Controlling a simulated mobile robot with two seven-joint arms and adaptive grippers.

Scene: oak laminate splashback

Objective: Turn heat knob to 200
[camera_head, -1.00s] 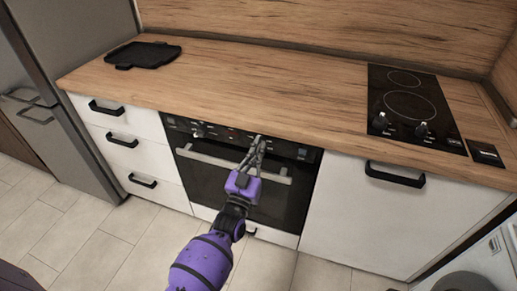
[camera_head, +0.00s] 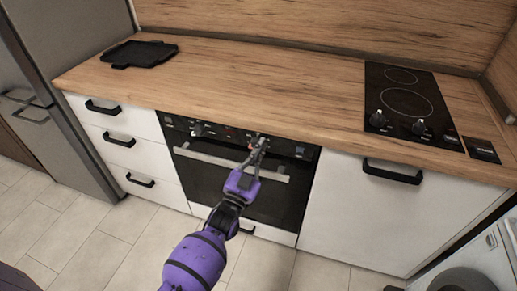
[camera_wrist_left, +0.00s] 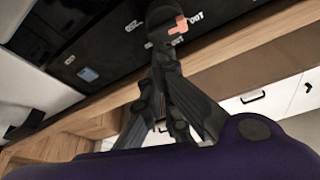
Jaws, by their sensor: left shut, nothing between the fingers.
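The oven control panel (camera_head: 230,135) is a dark strip below the countertop edge. A knob (camera_head: 198,130) shows on its left part. My left gripper (camera_head: 257,143) is at the panel's right part, shut and empty, with its fingertips in front of a second knob that they largely hide in the head view. In the left wrist view, the left gripper (camera_wrist_left: 160,48) has its fingertips together at a dark round knob (camera_wrist_left: 163,14) with a red-orange mark. I cannot tell whether they touch it. The dial setting is not readable. My right gripper is not in view.
The oven handle (camera_head: 195,154) runs across the door just below the panel, behind my gripper. The wooden countertop (camera_head: 270,90) overhangs above. A black tray (camera_head: 140,53) lies at its left and a cooktop (camera_head: 405,105) with two knobs at its right.

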